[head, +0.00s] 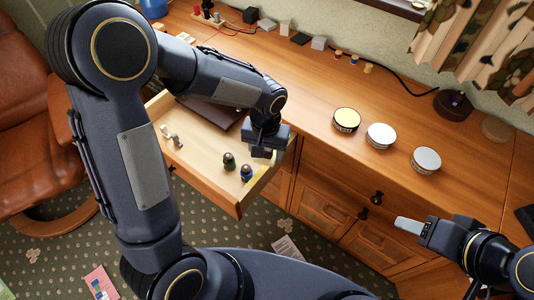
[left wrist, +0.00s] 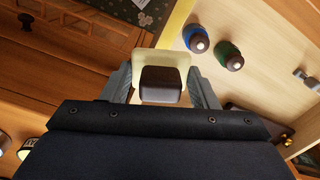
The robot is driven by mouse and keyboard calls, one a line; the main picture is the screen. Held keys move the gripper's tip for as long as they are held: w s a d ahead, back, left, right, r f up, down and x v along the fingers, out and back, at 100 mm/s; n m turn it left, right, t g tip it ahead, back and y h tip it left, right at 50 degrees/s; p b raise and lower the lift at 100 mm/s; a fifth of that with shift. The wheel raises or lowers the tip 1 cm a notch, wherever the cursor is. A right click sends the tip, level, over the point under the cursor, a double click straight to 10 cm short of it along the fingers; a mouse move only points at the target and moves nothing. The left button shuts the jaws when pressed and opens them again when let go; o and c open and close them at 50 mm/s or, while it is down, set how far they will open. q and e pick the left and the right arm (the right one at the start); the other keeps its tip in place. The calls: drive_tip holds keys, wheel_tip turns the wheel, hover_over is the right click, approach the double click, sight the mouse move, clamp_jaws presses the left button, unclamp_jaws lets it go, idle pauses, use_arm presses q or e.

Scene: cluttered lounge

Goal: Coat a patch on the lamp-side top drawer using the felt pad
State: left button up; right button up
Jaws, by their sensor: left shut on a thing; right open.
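My left gripper (head: 262,150) is shut on the felt pad, a dark brown block with a cream layer behind it, clear in the left wrist view (left wrist: 161,84). It holds the pad by the right end of the pulled-out drawer (head: 208,186). A yellow strip along that drawer's edge also shows in the left wrist view (left wrist: 176,22). Whether the pad touches wood cannot be told. Tins with a yellow top (head: 346,119), a white top (head: 380,135) and a grey top (head: 426,159) stand on the cabinet top. My right gripper (head: 410,226) is open and empty before the cabinet front.
A dark round-based object (head: 453,105) with a cable stands at the back right. Closed drawers with dark knobs (head: 377,198) lie below the tins.

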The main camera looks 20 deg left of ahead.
use_arm(q)
drive_tip(key=shift+r+p, duration=1.35)
drive_tip(key=shift+r, duration=0.6)
drive_tip(key=shift+f, duration=0.1)
